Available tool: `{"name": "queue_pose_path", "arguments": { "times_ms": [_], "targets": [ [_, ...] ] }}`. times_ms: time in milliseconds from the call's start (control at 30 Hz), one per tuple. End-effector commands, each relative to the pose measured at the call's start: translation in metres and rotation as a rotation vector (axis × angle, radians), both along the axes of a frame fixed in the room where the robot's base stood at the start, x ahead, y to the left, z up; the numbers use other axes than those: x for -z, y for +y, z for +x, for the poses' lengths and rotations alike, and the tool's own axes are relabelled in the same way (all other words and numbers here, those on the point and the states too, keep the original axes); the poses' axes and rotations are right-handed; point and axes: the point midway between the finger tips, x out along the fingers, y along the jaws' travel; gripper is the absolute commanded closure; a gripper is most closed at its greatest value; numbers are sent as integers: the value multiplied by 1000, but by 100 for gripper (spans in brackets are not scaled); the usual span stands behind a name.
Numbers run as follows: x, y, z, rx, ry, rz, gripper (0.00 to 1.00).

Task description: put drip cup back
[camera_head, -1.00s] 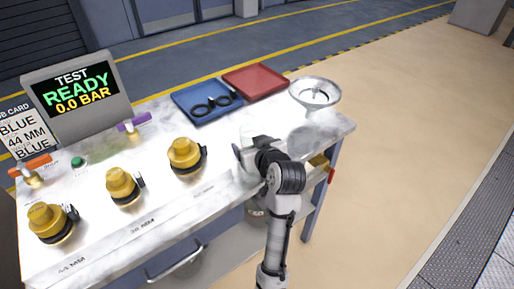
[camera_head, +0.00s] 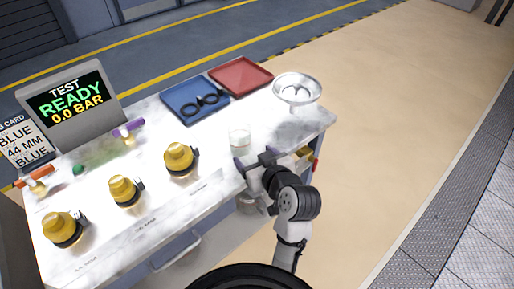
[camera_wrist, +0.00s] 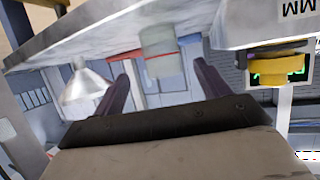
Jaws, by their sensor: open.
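The drip cup, which I take to be the small clear, whitish cup (camera_head: 239,139), stands upright on the white marbled bench top. My gripper (camera_head: 256,160) is at the bench's front edge, just in front of the cup. Its jaws are spread wide with nothing between them. In the wrist view the scene is upside down. There the cup (camera_wrist: 158,50) shows beyond the gap between the two fingers of my gripper (camera_wrist: 162,85), apart from both.
A metal dish on a stem (camera_head: 297,91) stands at the bench's right corner. A blue tray (camera_head: 178,112) with black rings and a red tray (camera_head: 241,75) lie behind. Several yellow fittings (camera_head: 179,157) stand to the left. A screen (camera_head: 72,98) reads TEST READY 0.0 BAR.

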Motion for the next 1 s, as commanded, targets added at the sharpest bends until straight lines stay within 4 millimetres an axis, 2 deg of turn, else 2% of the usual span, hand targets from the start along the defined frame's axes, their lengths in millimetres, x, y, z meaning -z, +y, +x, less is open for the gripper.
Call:
{"name": "queue_pose_path", "arguments": {
  "times_ms": [33, 533, 600, 667, 767, 867, 900, 933, 1000],
  "targets": [
    [-5, -1, -2, 2, 5, 1, 25],
    [-2, -2, -7, 6, 0, -3, 25],
    [-8, 2, -3, 2, -19, -2, 25],
    [-21, 14, 7, -6, -63, 2, 25],
    [-66, 53, 30, -33, -207, 22, 25],
    [-137, 116, 44, -83, -425, 84, 25],
    [-169, 144, 43, -109, -518, 123, 25],
    [-192, 165, 38, -130, -587, 156, 25],
    [-245, 209, 18, -185, -744, 244, 25]
  ]
}}
